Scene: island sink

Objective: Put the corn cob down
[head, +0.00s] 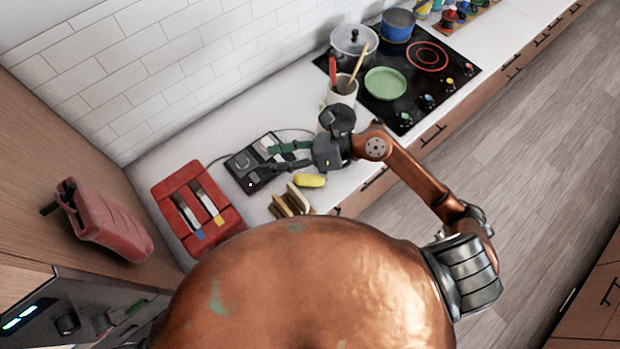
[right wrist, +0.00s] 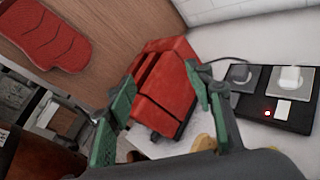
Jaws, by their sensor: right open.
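The yellow corn cob (head: 310,180) lies on the white counter in the head view, just below my right gripper. My right gripper (head: 277,158) is open, with its two green fingers apart and nothing seen between them. It is above the counter, its fingers pointing left over the edge of a black device. In the right wrist view the open fingers (right wrist: 162,88) frame a red box, and the corn cob cannot be made out for certain. My left gripper is not in view.
The red slotted box (head: 168,187) and black device (head: 240,160) stand left of the gripper. Tan slices (head: 290,203) stand beside the cob. A utensil crock (head: 343,90) and stove with pots (head: 455,78) are to the right. A red mitt (head: 105,222) hangs left.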

